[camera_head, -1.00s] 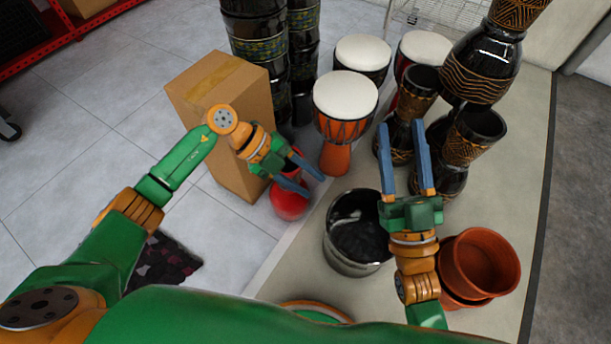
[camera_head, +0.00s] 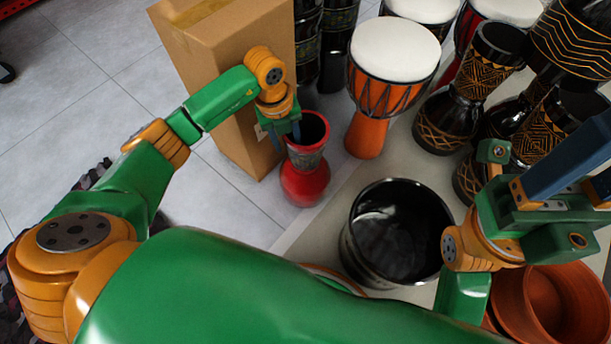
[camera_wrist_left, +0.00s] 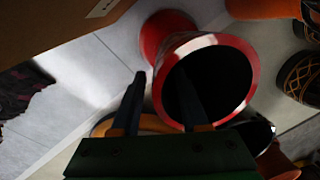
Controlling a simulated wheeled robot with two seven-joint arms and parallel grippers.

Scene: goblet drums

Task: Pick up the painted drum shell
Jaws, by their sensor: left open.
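The painted drum shell (camera_head: 304,178) is a red goblet shape with a dark open mouth and a grey band below its rim. It stands upright on the floor by the cardboard box. In the left wrist view the shell (camera_wrist_left: 166,32) shows its red rim and dark inside. My left gripper (camera_head: 283,135) is open at the shell's upper left side. In the wrist view one finger of the left gripper (camera_wrist_left: 163,88) lies outside the rim and the other overlaps the mouth. I cannot tell whether either touches. My right gripper (camera_head: 588,165) is open at the right edge, fingertips cut off.
A cardboard box (camera_head: 225,75) stands directly behind and left of the shell. An orange drum with a white head (camera_head: 392,55) stands to its right. A dark bucket (camera_head: 396,232) and terracotta pots (camera_head: 560,300) are nearer. Several dark carved drums (camera_head: 470,90) crowd the right.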

